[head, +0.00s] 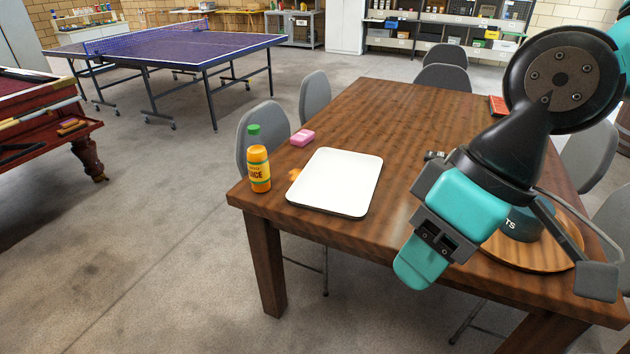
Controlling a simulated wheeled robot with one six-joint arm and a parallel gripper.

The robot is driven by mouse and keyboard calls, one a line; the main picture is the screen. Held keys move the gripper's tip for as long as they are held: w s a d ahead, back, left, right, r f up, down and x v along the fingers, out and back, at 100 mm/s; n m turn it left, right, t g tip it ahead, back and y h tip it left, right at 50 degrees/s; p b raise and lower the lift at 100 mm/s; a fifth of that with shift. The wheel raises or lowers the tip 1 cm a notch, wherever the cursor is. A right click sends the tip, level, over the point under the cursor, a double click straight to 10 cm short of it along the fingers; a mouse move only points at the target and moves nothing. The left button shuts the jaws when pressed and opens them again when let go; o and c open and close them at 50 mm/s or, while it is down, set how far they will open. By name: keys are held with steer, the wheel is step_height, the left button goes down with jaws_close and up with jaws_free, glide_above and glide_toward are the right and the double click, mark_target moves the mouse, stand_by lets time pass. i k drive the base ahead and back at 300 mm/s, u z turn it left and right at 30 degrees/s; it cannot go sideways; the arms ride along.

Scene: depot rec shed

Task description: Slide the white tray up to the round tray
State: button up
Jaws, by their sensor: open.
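The white tray (335,182) is rectangular with rounded corners and lies flat near the left front part of the brown wooden table (405,125). The round tray (552,260) is wooden and lies at the right front of the table, partly hidden by my arm. Bare table lies between the two trays.
A small dark object (434,155) sits mid-table. A red item (497,105) lies farther back. Grey chairs (263,133) surround the table.

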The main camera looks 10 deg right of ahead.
mark_target(335, 182)
steer(key=u, duration=0.7)
steer(key=i, duration=1.35)
steer(key=z, duration=0.7)
